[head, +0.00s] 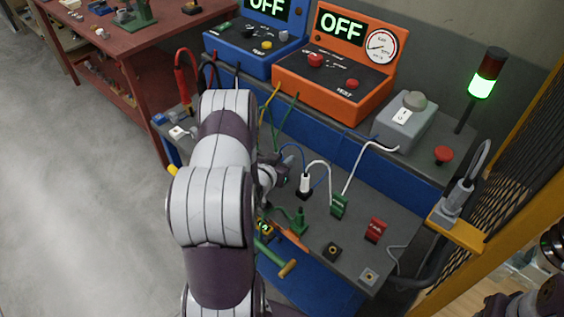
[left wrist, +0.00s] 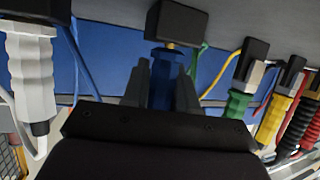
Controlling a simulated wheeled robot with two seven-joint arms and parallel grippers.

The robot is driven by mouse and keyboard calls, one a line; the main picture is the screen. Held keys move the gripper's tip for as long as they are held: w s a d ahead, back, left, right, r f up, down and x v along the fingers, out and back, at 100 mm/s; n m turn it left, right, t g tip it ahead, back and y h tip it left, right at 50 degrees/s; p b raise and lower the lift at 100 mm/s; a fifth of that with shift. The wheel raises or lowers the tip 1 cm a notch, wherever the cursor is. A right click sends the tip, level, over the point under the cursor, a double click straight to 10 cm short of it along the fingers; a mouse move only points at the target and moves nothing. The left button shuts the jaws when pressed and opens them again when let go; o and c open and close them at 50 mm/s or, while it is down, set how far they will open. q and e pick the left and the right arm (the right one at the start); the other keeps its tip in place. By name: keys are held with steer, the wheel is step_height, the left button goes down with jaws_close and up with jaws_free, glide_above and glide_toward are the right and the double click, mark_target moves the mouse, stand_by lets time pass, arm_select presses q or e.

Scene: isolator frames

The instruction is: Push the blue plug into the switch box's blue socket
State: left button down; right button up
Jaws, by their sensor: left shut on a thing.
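My left gripper (head: 284,174) is over the grey bench top, partly hidden behind my left arm in the head view. In the left wrist view its two grey fingers (left wrist: 161,88) are shut on the blue plug (left wrist: 166,62). A brass-coloured tip shows between the plug and a black block (left wrist: 178,22) straight ahead of it. I cannot tell how deep the tip sits. A grey box with a white rocker switch (head: 402,115) and a round grey button stands on the raised shelf; it looks like the switch box. No blue socket shows clearly.
A white plug (head: 305,183) stands upright close to my left gripper, with a green block (head: 339,205) and red block (head: 375,230) farther right. Green, yellow, black and red plugs line the right of the wrist view. Loose cables cross the bench. An orange tester (head: 335,85) stands behind.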

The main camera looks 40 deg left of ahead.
arm_select(q)
steer(key=r, duration=0.4)
steer(key=shift+s+d+r, duration=0.1)
steer(key=shift+d+r, duration=0.05)
steer(key=shift+d, duration=0.25)
steer(key=s+d+r, duration=0.4)
steer(key=d+r, duration=0.2)
steer(key=d, duration=0.4)
steer(key=shift+r, duration=0.15)
